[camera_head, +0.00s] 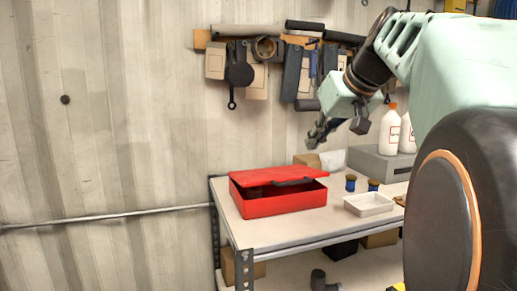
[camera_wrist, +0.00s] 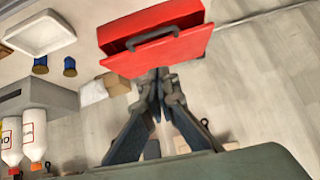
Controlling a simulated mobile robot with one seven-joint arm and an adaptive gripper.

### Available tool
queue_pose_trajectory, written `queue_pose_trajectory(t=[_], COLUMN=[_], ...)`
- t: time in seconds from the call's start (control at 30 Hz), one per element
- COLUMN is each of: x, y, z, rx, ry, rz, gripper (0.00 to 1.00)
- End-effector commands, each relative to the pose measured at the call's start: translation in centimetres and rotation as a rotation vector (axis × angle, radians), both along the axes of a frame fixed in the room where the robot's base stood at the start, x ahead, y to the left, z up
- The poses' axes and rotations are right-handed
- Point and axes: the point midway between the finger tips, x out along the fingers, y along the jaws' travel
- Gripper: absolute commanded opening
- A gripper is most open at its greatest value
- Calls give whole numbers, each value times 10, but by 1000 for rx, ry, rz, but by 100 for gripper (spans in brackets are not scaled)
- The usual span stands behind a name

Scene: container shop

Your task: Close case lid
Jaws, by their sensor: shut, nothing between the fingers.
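A red case (camera_head: 288,206) stands on the left part of the workbench top. Its red lid (camera_head: 262,177) is tilted partly open, with a dark gap at the front showing the inside. A dark handle (camera_head: 293,182) is at the front of the case. The case also shows at the top of the wrist view (camera_wrist: 135,21), where the handle (camera_wrist: 153,38) is seen too. My gripper (camera_head: 313,141) is above the bench, higher than the case and apart from it. In the wrist view its fingertips (camera_wrist: 160,74) are together and empty, just below the case in the picture.
A white tray (camera_head: 369,205) and two blue spools (camera_head: 351,183) are right of the case. White bottles (camera_head: 390,131) and a grey box (camera_head: 372,162) stand at the back right. Tools hang on the wall rack (camera_head: 200,39) behind. Space above the case looks clear.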

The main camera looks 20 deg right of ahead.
Motion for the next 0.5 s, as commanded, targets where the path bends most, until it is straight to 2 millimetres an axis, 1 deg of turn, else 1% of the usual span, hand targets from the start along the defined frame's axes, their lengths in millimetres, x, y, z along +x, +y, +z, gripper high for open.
queue_pose_trajectory(t=[0.03, 0.17, 0.27, 0.37, 0.5], x=[0, -1, 4, 13, 33], y=[1, -1, -1, 0, 0], z=[11, 15, 9, -2, -22], rx=[-29, -74, -79, -77, -75], ry=[1, 2, 4, 6, 7], rz=[6, 12, 13, 13, 13], gripper=[0, 0, 0, 0, 0])
